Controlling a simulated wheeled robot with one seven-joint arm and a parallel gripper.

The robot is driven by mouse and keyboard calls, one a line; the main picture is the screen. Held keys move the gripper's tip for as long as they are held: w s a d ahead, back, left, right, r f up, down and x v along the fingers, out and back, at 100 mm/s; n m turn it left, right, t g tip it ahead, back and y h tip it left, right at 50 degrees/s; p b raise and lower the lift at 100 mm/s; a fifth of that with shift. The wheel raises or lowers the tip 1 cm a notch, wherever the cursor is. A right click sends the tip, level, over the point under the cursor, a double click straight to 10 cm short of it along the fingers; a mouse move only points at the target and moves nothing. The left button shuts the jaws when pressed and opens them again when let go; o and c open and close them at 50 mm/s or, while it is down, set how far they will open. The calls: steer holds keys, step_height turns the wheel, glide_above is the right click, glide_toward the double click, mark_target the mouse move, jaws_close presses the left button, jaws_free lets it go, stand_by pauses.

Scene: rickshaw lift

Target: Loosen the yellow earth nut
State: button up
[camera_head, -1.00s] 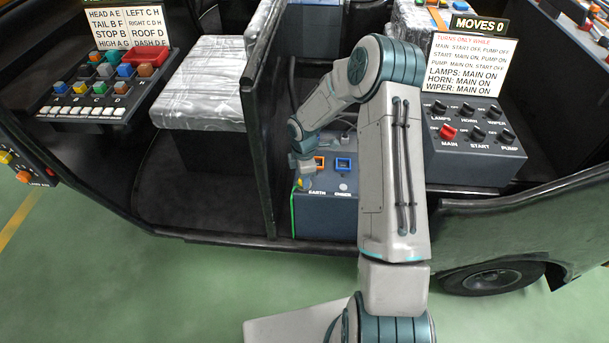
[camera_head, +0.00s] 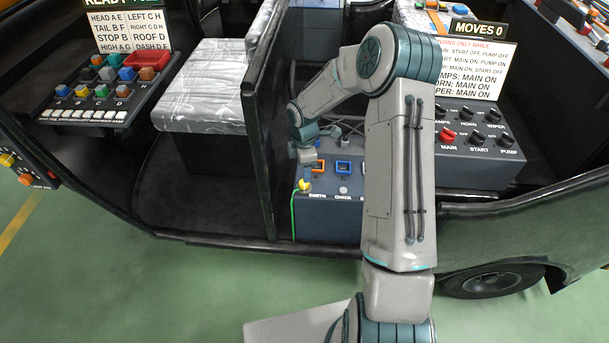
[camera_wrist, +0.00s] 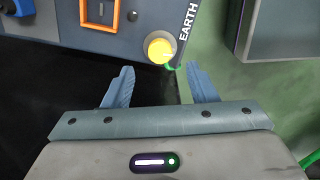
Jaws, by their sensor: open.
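The yellow earth nut (camera_wrist: 160,48) sits on the dark panel beside the white EARTH label in the wrist view. In the head view the nut (camera_head: 304,186) is at the front left corner of the grey-blue box (camera_head: 325,219), with a green wire beside it. My gripper (camera_wrist: 158,82) is open and empty, its two blue fingers spread. In the wrist view the nut lies just beyond the fingertips, between their lines. In the head view my gripper (camera_head: 306,158) is above and behind the nut. I cannot tell the exact gap.
An orange-framed socket (camera_wrist: 99,12) lies left of the nut in the wrist view. A blue-framed socket (camera_head: 343,167) sits further right on the box. A black partition (camera_head: 260,150) stands close to the left. A switch console (camera_head: 476,150) is at the right.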

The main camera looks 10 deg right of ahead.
step_height(320, 180, up, 8)
steer(key=shift+p, duration=0.35)
